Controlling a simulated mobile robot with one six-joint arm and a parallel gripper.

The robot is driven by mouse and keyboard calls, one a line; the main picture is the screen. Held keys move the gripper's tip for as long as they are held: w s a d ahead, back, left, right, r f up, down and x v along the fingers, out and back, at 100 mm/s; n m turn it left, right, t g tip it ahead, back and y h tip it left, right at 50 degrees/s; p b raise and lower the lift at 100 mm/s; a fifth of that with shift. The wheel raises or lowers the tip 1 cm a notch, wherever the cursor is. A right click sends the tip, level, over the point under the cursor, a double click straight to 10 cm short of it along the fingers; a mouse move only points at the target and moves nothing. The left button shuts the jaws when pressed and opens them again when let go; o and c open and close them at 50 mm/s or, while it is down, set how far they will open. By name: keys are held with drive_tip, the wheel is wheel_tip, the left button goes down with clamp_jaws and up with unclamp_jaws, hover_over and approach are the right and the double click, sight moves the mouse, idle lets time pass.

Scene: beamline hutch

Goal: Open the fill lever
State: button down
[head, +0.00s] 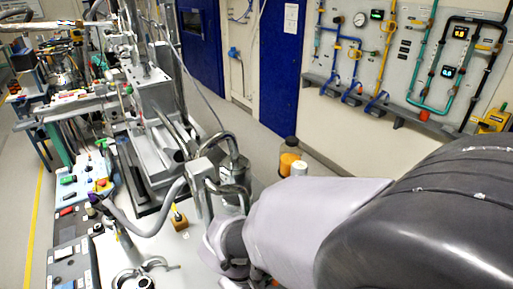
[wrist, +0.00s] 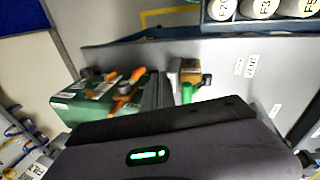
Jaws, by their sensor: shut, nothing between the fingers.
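In the wrist view the dark body of my gripper (wrist: 157,88) fills the bottom, with its narrow fingers pointing up the picture, shut and empty. Just right of the fingers is a brass-coloured block with a green lever (wrist: 187,92) at its lower end. Left of the fingers is a green box (wrist: 92,100) with an orange lever (wrist: 128,90) and dark knobs. I cannot tell from any label which lever is the fill lever. No contact between the fingers and either lever can be made out.
White-capped cylinders with markings (wrist: 258,9) stand in a rack at the wrist view's top right. A grey panel (wrist: 245,70) with labels lies below them. In the head view a cluttered bench (head: 75,200) stands left, and a pipe panel (head: 400,60) hangs on the right wall.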

sight(274, 284)
drive_tip(key=w+d+f+b, duration=0.1)
drive_tip(key=w+d+f, duration=0.2)
drive_tip(key=w+f, duration=0.1)
drive_tip(key=shift+b+x, duration=0.4)
drive_tip(key=shift+x, duration=0.4)
drive_tip(key=shift+f, duration=0.1)
drive_tip(key=f+b, duration=0.1)
drive_tip(key=b, duration=0.2)
drive_tip(key=shift+w+d+f, duration=0.1)
drive_tip(key=shift+w+d, duration=0.05)
drive_tip(key=shift+d, duration=0.05)
drive_tip(key=h+b, duration=0.1)
drive_tip(key=b, duration=0.1)
drive_tip(key=t+h+b, duration=0.1)
drive_tip(key=b, duration=0.1)
drive_tip(key=shift+w+d, duration=0.1)
drive_tip(key=shift+d, duration=0.15)
